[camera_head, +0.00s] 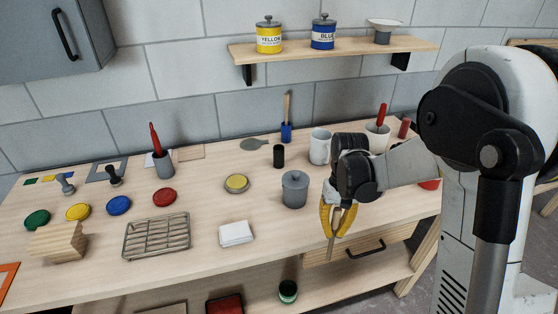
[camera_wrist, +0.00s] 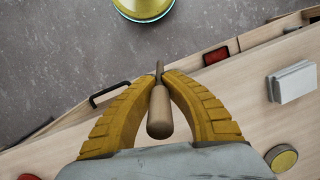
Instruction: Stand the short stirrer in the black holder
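My gripper (camera_head: 335,230) has yellow fingers and is over the front edge of the workbench, right of the grey lidded pot. It is shut on a stirrer (camera_head: 331,246), whose thin lower end points down below the fingertips. In the wrist view, the stirrer's rounded wooden handle (camera_wrist: 160,115) lies between the fingers (camera_wrist: 160,78). The black holder (camera_head: 279,156) is a small upright cylinder on the bench, behind and left of my gripper. Nothing stands up out of it. The wrist view does not show it.
A grey lidded pot (camera_head: 294,191) stands in front of the black holder. A blue holder (camera_head: 286,133) with a wooden-handled tool is behind it, and a white mug (camera_head: 320,147) is to its right. A wire rack (camera_head: 156,238) and white block (camera_head: 236,233) lie left.

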